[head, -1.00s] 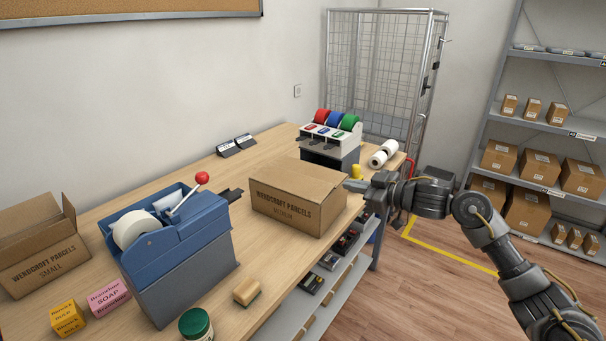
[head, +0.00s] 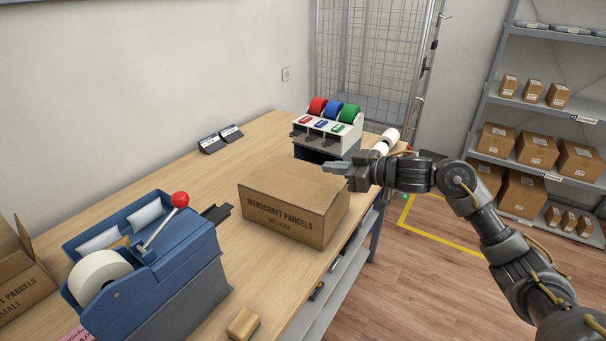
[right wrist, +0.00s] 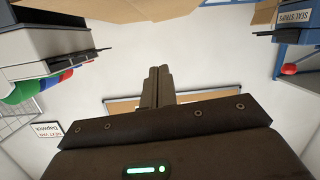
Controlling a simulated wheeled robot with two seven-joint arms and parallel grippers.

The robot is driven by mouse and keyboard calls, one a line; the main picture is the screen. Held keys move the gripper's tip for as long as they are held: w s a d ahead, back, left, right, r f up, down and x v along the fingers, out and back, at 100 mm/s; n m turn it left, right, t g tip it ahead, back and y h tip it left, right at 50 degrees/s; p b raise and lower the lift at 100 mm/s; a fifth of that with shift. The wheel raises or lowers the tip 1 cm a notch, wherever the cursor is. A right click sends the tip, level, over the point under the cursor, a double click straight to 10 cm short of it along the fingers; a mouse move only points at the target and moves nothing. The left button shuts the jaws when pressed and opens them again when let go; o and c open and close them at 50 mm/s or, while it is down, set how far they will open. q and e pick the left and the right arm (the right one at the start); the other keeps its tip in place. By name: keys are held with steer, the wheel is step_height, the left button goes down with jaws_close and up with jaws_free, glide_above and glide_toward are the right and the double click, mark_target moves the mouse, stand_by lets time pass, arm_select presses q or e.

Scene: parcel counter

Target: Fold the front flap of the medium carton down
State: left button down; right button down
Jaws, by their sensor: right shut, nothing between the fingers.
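The medium carton (head: 287,218) stands on the table in the head view, its printed side facing me. Its top (head: 290,186) looks covered and about flat; I cannot make out the separate flaps or tell which one is the front flap. My right gripper (head: 326,168) is shut and empty. It points left, with its fingertips over the carton's far right top corner; I cannot tell whether they touch it. In the right wrist view the shut fingers (right wrist: 158,86) show in the middle, and brown cardboard (right wrist: 185,10) shows at the top edge. My left gripper is not in view.
A blue tape dispenser (head: 150,255) with a red-knobbed lever stands left of the carton. A rack of coloured rolls (head: 327,128) stands behind it, with white rolls (head: 386,140) beside. A small carton (head: 22,285) is at the left edge. A tan block (head: 243,323) lies in front.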

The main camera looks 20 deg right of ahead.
steer(key=p, duration=0.2)
glide_above(302, 182)
steer(key=s, duration=0.1)
steer(key=shift+d+f, duration=0.1)
steer(key=shift+f, duration=0.85)
steer(key=f, duration=0.3)
steer(key=shift+w+a+p, duration=0.2)
steer(key=shift+w+p, duration=0.1)
steer(key=shift+p, duration=0.05)
steer(key=shift+d+f, duration=0.15)
steer(key=shift+f, duration=0.6)
steer(key=shift+w+d+f, duration=0.1)
steer(key=shift+w+f, duration=0.05)
steer(key=shift+f, duration=0.8)
